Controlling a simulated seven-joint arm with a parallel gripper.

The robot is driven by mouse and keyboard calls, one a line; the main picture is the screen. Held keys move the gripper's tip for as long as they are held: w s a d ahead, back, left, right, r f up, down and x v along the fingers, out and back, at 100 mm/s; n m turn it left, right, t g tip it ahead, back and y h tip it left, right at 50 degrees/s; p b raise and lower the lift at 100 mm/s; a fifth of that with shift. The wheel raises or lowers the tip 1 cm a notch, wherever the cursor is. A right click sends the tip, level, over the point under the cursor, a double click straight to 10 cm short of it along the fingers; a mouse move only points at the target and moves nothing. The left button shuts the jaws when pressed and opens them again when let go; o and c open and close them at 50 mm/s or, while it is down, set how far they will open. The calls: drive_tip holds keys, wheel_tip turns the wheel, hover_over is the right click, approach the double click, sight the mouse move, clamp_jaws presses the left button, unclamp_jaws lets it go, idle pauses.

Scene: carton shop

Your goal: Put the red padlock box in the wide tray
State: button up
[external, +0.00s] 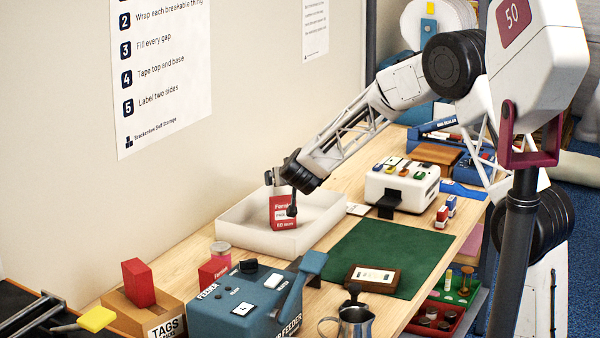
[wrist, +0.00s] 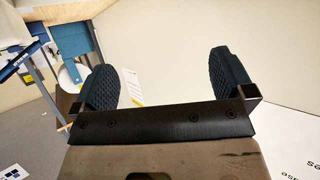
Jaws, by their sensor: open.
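A red box with a white label (external: 283,214), which looks like the padlock box, stands upright inside the white wide tray (external: 236,238). My gripper (external: 280,193) is just above and beside the box, its fingers apart. In the wrist view my gripper (wrist: 160,78) is open, with only pale background between the two dark pads. The box does not show in the wrist view. In the external view one finger overlaps the box, and I cannot tell whether it touches.
A blue feeder machine (external: 235,305), a small red box (external: 213,271) and a tags carton (external: 125,312) stand in front of the tray. A green mat (external: 380,250) lies to the right, with a white button machine (external: 402,184) behind. The wall is close behind the tray.

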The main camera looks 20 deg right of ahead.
drive_tip(key=s+d+r+n+g+y, duration=0.1)
drive_tip(key=s+d+r+g+y, duration=0.1)
drive_tip(key=s+d+r, duration=0.6)
drive_tip(key=s+d+r+n+g+y, duration=0.1)
drive_tip(key=s+d+r, duration=0.3)
drive_tip(key=s, duration=0.8)
drive_tip(key=s+d+f+g+h, duration=0.1)
drive_tip(key=s+d, duration=0.5)
drive_tip(key=s, duration=0.7)
drive_tip(key=s+d+f+m+g+h, duration=0.1)
drive_tip(key=s+d+g, duration=0.2)
drive_tip(key=s, duration=1)
drive_tip(key=s+d+f+m+g+h, duration=0.1)
drive_tip(key=s+d+f+g, duration=0.1)
drive_tip(key=s+d, duration=0.6)
drive_tip(key=s+g, duration=0.1)
drive_tip(key=s, duration=0.4)
drive_tip(key=shift+s+d, duration=0.2)
drive_tip(key=shift+d, duration=0.15)
